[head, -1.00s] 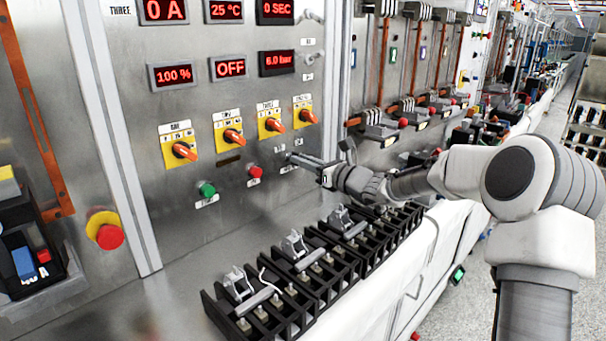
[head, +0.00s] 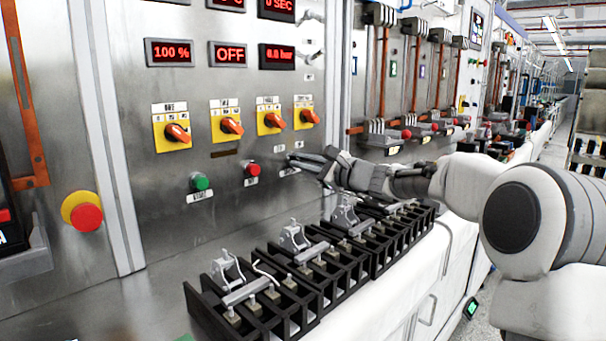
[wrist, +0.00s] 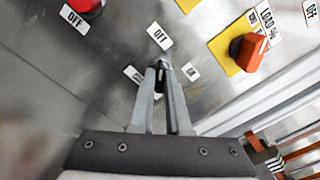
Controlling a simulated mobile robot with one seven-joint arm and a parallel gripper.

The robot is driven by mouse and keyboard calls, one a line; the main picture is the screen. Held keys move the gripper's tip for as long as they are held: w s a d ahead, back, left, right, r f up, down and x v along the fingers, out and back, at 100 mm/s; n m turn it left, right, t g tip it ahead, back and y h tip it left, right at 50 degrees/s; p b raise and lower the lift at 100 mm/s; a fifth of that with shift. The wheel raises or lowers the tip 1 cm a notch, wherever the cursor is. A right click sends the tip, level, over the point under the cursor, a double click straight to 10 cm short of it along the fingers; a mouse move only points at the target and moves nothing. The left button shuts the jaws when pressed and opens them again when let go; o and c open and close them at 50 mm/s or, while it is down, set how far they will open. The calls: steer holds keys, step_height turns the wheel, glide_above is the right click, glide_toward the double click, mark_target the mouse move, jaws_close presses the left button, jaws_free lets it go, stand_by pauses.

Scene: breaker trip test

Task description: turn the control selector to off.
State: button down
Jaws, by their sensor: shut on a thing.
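The control selector (wrist: 162,63) is a small grey metal lever on the steel panel, mostly hidden between my fingertips. A white OFF label (wrist: 160,36) sits beside it, with two smaller labels near the fingers. In the head view my gripper (head: 293,158) reaches the panel from the right, below the rightmost orange rotary switch. In the wrist view my gripper (wrist: 163,72) has its two fingers closed together at the tips on the selector. The selector's exact angle is hidden by the fingers.
Several orange rotary switches on yellow plates (head: 173,142) line the panel above. A green button (head: 200,182) and red button (head: 252,169) are left of my gripper. Black terminal blocks (head: 330,255) stand on the bench below my arm. A red emergency button (head: 88,217) is far left.

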steer(key=shift+n+b, duration=0.3)
stand_by(0.4)
steer(key=c, duration=0.9)
jaws_free()
steer(key=p+v, duration=0.2)
steer(key=v, duration=1.5)
steer(key=shift+s+d, duration=0.15)
steer(key=shift+d, duration=0.05)
